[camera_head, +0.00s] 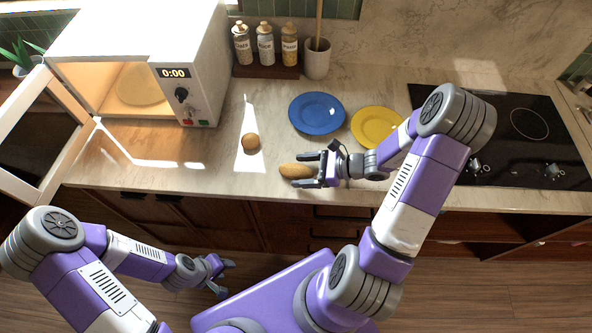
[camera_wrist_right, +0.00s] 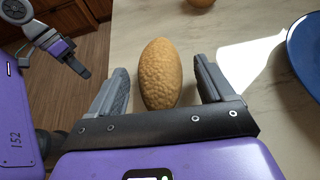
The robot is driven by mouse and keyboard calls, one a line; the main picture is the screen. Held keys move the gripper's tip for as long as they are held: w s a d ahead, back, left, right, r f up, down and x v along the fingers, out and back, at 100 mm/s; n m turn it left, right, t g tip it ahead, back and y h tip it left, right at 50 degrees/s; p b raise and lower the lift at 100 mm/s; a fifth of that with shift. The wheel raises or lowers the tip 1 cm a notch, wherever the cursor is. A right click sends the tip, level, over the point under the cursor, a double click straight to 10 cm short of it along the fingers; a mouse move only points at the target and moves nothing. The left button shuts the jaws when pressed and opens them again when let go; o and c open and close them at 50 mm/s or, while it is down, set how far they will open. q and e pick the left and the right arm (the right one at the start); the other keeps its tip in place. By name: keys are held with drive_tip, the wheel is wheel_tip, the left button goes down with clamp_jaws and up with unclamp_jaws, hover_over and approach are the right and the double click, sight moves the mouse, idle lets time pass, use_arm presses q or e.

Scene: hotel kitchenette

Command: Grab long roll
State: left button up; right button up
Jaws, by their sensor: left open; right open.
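The long roll (camera_head: 296,171) is a tan, oval bread roll lying on the marble counter near its front edge. In the right wrist view the long roll (camera_wrist_right: 160,74) lies between the two fingers, with a gap on each side. My right gripper (camera_head: 312,170) is open, with its fingers on either side of the roll's right end; it also shows in the right wrist view (camera_wrist_right: 158,88). My left gripper (camera_head: 228,277) is open and empty, low in front of the counter, away from the roll.
A small round roll (camera_head: 251,141) sits left of the long roll. A blue plate (camera_head: 317,113) and a yellow plate (camera_head: 378,127) lie behind. An open microwave (camera_head: 205,70) stands at left, a black cooktop (camera_head: 520,150) at right. Several bottles and a utensil cup (camera_head: 317,62) stand at the back.

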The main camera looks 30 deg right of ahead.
drive_tip(key=shift+w+a+f, duration=0.15)
drive_tip(key=shift+a, duration=0.15)
drive_tip(key=shift+c, duration=0.3)
drive_tip(key=c, duration=1)
